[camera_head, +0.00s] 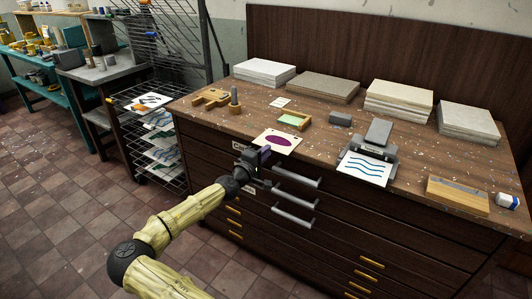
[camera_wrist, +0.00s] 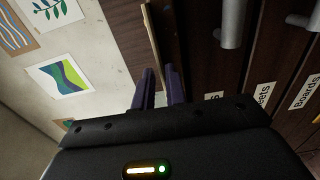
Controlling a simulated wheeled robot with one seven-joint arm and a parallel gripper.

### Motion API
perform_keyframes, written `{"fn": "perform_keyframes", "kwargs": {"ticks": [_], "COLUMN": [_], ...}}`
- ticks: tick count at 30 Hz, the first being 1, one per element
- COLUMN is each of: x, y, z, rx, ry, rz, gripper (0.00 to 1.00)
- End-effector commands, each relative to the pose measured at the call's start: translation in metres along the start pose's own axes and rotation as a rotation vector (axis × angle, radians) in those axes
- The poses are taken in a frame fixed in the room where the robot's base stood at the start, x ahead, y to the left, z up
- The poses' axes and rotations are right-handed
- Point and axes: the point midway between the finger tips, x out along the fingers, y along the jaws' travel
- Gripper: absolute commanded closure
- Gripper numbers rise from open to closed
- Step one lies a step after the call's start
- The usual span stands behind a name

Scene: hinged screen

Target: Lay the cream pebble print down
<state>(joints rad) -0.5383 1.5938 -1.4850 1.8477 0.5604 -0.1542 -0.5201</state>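The cream pebble print (camera_head: 278,141), a pale sheet with a purple oval, is at the front edge of the wooden counter, its near part reaching past that edge. My gripper (camera_head: 264,154) is at its near side, in front of the drawers. In the wrist view the two dark purple fingers (camera_wrist: 160,88) stand close together, with a thin cream edge (camera_wrist: 151,35) running between them, seen edge-on. My gripper looks shut on the print. Whether the print's far part touches the counter is unclear.
A wooden frame with a green inside (camera_head: 293,121) stands behind the print. To the right, a grey press (camera_head: 378,135) holds a blue wave print (camera_head: 364,168). Paper stacks (camera_head: 323,87) line the back. Drawer handles (camera_head: 297,177) jut out below. A wire rack (camera_head: 158,140) with prints stands left.

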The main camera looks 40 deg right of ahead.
Motion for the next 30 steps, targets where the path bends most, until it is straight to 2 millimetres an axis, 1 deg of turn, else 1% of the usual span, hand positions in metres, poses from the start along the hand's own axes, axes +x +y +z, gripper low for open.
{"fn": "perform_keyframes", "kwargs": {"ticks": [18, 30], "x": [-0.019, -0.02], "y": [0.0, 0.0], "z": [0.0, 0.0], "rx": [0.001, 0.0], "ry": [0.001, 0.0], "rz": [0.0, 0.0], "gripper": [0.87, 0.87]}}
